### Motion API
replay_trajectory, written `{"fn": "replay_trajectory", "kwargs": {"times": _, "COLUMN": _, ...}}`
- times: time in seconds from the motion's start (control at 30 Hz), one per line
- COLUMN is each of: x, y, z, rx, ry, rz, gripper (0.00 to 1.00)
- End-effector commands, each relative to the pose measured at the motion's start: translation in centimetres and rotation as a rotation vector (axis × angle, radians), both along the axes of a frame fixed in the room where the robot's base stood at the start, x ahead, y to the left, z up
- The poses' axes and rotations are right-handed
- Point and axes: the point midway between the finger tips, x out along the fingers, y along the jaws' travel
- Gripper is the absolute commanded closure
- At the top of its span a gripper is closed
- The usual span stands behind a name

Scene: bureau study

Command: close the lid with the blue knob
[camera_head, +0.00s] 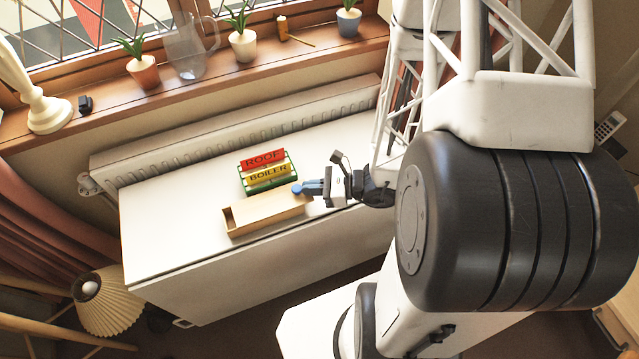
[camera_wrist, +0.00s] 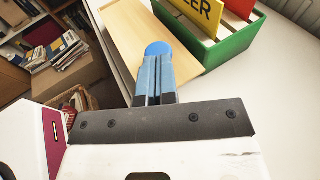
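A pale wooden box (camera_head: 231,222) lies on the white top, with its left end open. Its flat wooden lid (camera_head: 270,208) covers the middle and right part. The blue knob (camera_head: 297,188) is at the lid's right end; it also shows in the wrist view (camera_wrist: 158,48). My gripper (camera_head: 308,188) is level with the knob, on its right side. In the wrist view its blue fingers (camera_wrist: 156,70) are together, with their tips right at the knob. They look shut beside it rather than around it; the exact contact is hidden.
A green holder (camera_head: 286,178) with a red ROOF card (camera_head: 262,158) and a yellow BOILER card (camera_head: 268,175) stands close behind the box. The white top (camera_head: 165,220) is clear to the left. A radiator (camera_head: 240,125) and a sill with plants lie behind.

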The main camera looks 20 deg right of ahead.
Motion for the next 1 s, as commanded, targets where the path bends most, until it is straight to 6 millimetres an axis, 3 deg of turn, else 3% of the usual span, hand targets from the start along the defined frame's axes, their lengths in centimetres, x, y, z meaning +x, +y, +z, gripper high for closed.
{"fn": "replay_trajectory", "kwargs": {"times": 0.43, "x": -0.1, "y": 3.3, "z": 0.0, "rx": 0.000, "ry": 0.000, "rz": 0.002, "gripper": 1.00}}
{"fn": "replay_trajectory", "kwargs": {"times": 1.0, "x": -0.1, "y": 3.5, "z": 0.0, "rx": -0.001, "ry": 0.000, "rz": 0.000, "gripper": 1.00}}
